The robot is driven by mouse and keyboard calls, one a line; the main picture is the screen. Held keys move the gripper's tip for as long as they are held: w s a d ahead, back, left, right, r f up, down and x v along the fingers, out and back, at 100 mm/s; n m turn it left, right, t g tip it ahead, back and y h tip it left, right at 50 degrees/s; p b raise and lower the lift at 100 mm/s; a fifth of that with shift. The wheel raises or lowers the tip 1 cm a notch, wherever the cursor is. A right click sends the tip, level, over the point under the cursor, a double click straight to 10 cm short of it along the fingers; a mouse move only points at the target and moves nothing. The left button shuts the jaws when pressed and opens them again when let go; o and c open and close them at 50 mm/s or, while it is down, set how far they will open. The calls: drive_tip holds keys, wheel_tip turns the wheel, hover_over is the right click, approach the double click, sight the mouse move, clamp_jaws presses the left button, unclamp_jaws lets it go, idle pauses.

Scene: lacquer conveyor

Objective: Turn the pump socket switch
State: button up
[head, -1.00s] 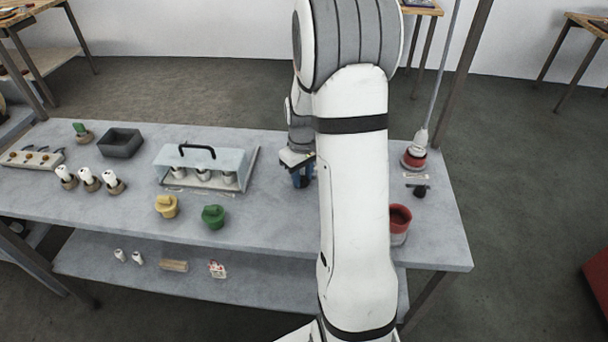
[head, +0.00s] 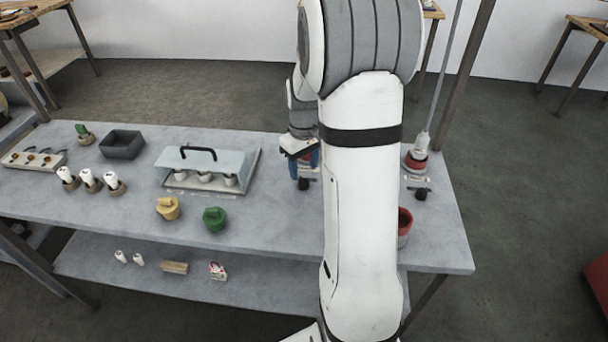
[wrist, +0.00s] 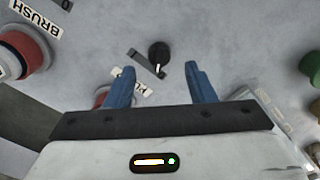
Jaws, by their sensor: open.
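The pump socket switch shows in the wrist view as a round black knob (wrist: 159,52) with a white mark, beside a dark strip on the grey bench top. A partly covered white label (wrist: 130,90) and part of a red socket (wrist: 100,97) lie near my left finger. My gripper (wrist: 160,78) is open and empty, its blue fingers apart, with the knob beyond the gap between their tips. In the head view my gripper (head: 305,166) is over the bench, and the black knob (head: 303,184) shows just in front of it. Contact cannot be told.
A red socket labelled BRUSH (wrist: 25,55) stands at the wrist view's left. In the head view its cabled plug (head: 416,158) and black switch (head: 421,194) are right of my arm. A clear-lidded box (head: 205,165) stands left of my gripper; yellow (head: 168,208) and green (head: 214,218) pieces stand in front.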

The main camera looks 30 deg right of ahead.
sight(303, 180)
drive_tip(key=shift+r, duration=1.4)
drive_tip(key=shift+s+a+r, duration=0.1)
drive_tip(key=shift+a+r, duration=0.1)
drive_tip(key=s+a+r+m+t, duration=0.1)
drive_tip(key=s+a+r, duration=0.4)
drive_tip(key=s+a, duration=0.2)
drive_tip(key=shift+r, duration=0.3)
drive_tip(key=shift+m+t, duration=0.6)
drive_tip(key=shift+t, duration=0.2)
drive_tip(key=s+a, duration=0.2)
drive_tip(key=s, duration=0.2)
drive_tip(key=s+a+r, duration=0.1)
drive_tip(key=s+a, duration=0.1)
drive_tip(key=s, duration=0.1)
drive_tip(key=s+a, duration=0.2)
drive_tip(key=s, duration=0.2)
drive_tip(key=shift+s+a+r, duration=0.25)
drive_tip(key=shift+s+r, duration=0.05)
drive_tip(key=shift+r, duration=0.1)
drive_tip(key=shift+c, duration=0.2)
drive_tip(key=shift+s, duration=0.25)
drive_tip(key=shift+c, duration=1.3)
